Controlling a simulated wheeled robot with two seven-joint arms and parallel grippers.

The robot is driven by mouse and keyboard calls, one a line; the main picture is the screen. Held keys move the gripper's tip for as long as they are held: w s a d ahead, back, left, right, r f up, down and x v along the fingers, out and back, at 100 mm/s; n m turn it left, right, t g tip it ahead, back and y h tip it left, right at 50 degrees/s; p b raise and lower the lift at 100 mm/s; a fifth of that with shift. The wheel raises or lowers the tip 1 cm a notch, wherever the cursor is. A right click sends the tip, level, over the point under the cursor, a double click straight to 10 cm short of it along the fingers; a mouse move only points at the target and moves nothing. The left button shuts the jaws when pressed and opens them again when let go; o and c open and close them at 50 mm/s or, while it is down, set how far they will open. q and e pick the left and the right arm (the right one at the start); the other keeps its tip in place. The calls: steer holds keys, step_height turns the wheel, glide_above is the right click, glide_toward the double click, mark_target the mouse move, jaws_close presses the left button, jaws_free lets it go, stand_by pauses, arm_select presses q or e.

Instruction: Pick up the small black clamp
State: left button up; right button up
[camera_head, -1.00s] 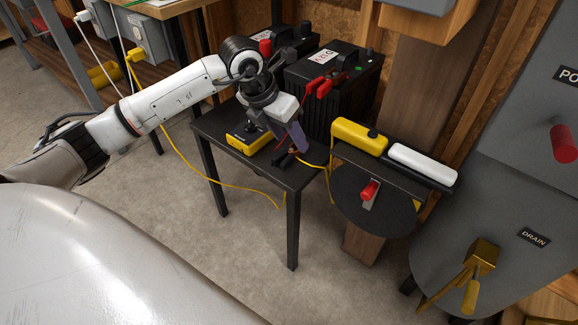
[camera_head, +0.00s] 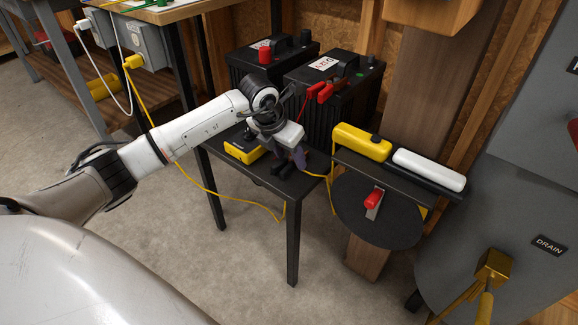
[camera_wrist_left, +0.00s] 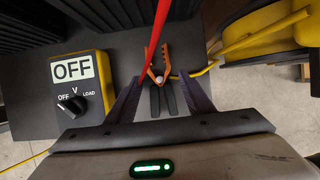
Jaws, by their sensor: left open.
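The small black clamp (camera_wrist_left: 168,100) has black handles and copper-coloured jaws. In the left wrist view it lies on the dark table between my open fingers, with its jaws pointing away from the wrist. It also shows in the head view (camera_head: 283,168), partly covered by the gripper. My left gripper (camera_wrist_left: 160,95) is open, with one finger on each side of the clamp. In the head view my left gripper (camera_head: 290,158) is low over the small table's right part. I cannot tell whether the fingers touch the clamp. My right gripper is out of view.
A yellow meter box (camera_wrist_left: 78,82) with a dial reading OFF sits left of the fingers. A red cable (camera_wrist_left: 155,35) crosses above the clamp. Black battery boxes (camera_head: 330,105) stand behind the small black table (camera_head: 292,190). A yellow cable (camera_head: 235,202) hangs along it.

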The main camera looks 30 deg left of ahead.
arm_select(q)
steer(key=c, duration=1)
